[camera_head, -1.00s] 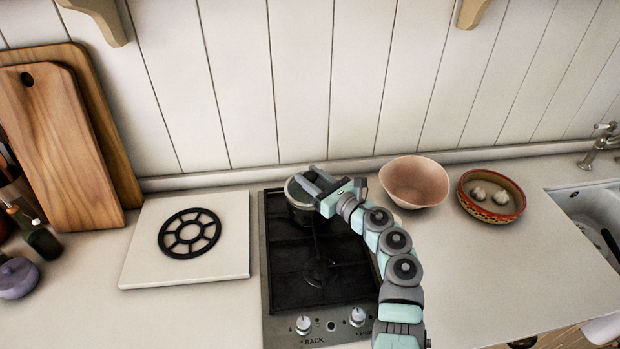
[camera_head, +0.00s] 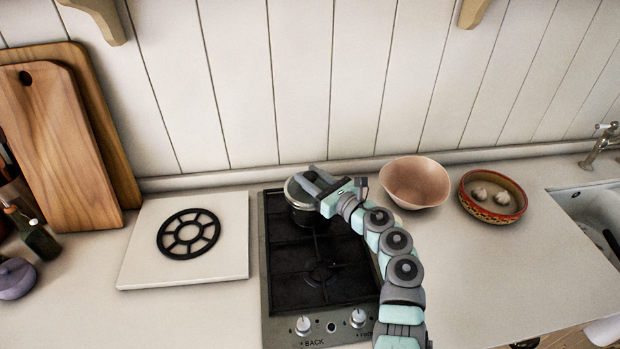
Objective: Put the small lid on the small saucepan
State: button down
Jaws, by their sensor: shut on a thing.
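The small saucepan (camera_head: 305,216) stands on the back burner of the hob, dark-sided and partly hidden by my gripper. The small lid (camera_head: 293,187) shows as a greyish disc at the top of the pan, under my gripper. My gripper (camera_head: 314,185) is shut over the middle of the lid, with its fingers hiding the knob. The lid looks level and at the pan's rim; I cannot tell whether it fully rests there.
The hob's front burner (camera_head: 320,277) is empty. A white board with a black trivet (camera_head: 188,233) lies left. A pink bowl (camera_head: 415,182) and a patterned bowl with garlic (camera_head: 491,196) stand right. Cutting boards (camera_head: 62,150) lean at the far left.

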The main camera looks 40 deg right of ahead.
jog(key=shift+f+b, duration=0.55)
jog(key=shift+b, duration=0.1)
jog(key=c, duration=1.2)
grip_release()
jog(key=shift+s, duration=0.1)
jog(key=s+b, duration=0.1)
jog(key=s, duration=0.9)
jog(key=shift+s, duration=0.4)
jog(key=shift+d+r, duration=0.1)
